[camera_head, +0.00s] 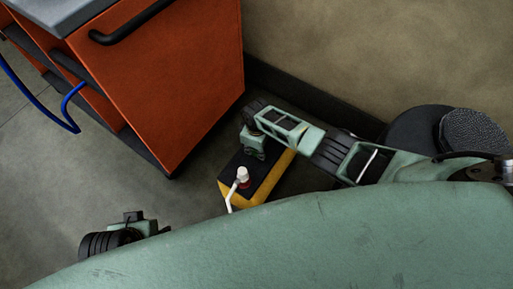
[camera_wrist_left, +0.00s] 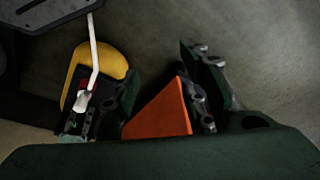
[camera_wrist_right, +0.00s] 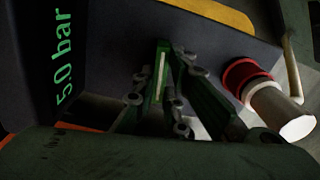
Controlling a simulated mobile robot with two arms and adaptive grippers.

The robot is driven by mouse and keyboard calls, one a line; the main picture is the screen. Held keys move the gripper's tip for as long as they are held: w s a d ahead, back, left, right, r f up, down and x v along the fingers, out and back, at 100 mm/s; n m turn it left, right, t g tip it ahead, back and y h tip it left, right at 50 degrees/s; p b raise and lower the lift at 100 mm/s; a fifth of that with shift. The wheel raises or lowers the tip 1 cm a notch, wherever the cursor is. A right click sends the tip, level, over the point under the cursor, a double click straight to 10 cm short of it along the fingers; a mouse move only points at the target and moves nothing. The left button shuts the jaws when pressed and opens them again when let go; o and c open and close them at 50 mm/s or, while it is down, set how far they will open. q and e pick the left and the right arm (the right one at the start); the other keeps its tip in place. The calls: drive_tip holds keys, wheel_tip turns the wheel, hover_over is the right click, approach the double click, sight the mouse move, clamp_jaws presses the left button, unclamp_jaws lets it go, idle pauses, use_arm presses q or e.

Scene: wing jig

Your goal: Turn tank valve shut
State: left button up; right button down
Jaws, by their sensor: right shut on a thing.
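The tank (camera_head: 228,191) is a yellow and black unit on the floor beside the orange cabinet. A green "5.0 bar" readout (camera_wrist_right: 64,55) shows on its dark top in the right wrist view. A white fitting with a red collar (camera_wrist_right: 243,80) and a white pipe stands on it. My right gripper (camera_head: 254,155) is down at the tank's top, behind the white fitting. In the right wrist view its fingers (camera_wrist_right: 168,75) are shut on a thin pale piece, seemingly the valve handle; the fingers hide most of it. My left gripper (camera_wrist_left: 165,80) is open and empty, away from the tank.
The orange cabinet (camera_head: 168,80) with a black handle stands at the upper left, with a blue hose (camera_head: 70,112) at its open side. A wall with a dark skirting (camera_head: 310,95) runs behind the tank. Floor (camera_head: 60,200) at the left is clear.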

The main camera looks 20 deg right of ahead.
sight(256, 152)
use_arm(q)
drive_tip(key=shift+x, duration=1.1)
use_arm(e)
drive_tip(key=shift+m, duration=1.1)
use_arm(q)
drive_tip(key=shift+s, duration=0.15)
use_arm(e)
drive_tip(key=c, duration=1.8)
unclamp_jaws()
use_arm(q)
drive_tip(key=shift+d, duration=0.1)
use_arm(e)
wheel_tip(256, 152, up, 12)
